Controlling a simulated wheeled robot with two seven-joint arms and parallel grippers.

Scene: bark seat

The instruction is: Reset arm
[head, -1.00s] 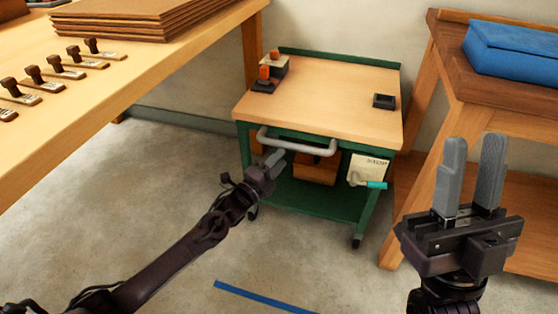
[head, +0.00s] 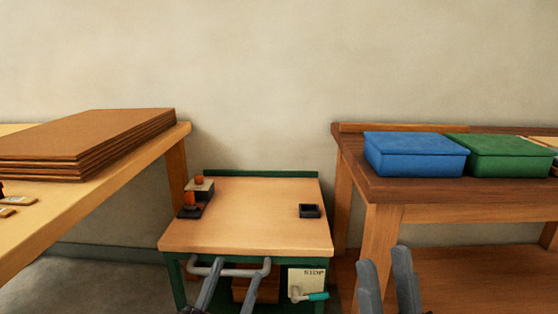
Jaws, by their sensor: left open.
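My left gripper (head: 236,272) shows at the bottom edge, in front of the cart's grey handle (head: 232,269). Its two grey fingers are apart, with nothing seen held between them. I cannot tell whether they touch the handle. My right gripper (head: 385,262) is at the bottom, right of the cart, with its fingers pointing up, apart and empty. Most of both arms is below the picture.
A green cart (head: 248,220) with a wooden top carries black and orange pieces (head: 190,200) and a small black tray (head: 309,211). A bench with brown sheets (head: 80,145) is left; a table with blue (head: 415,155) and green (head: 500,157) boxes is right.

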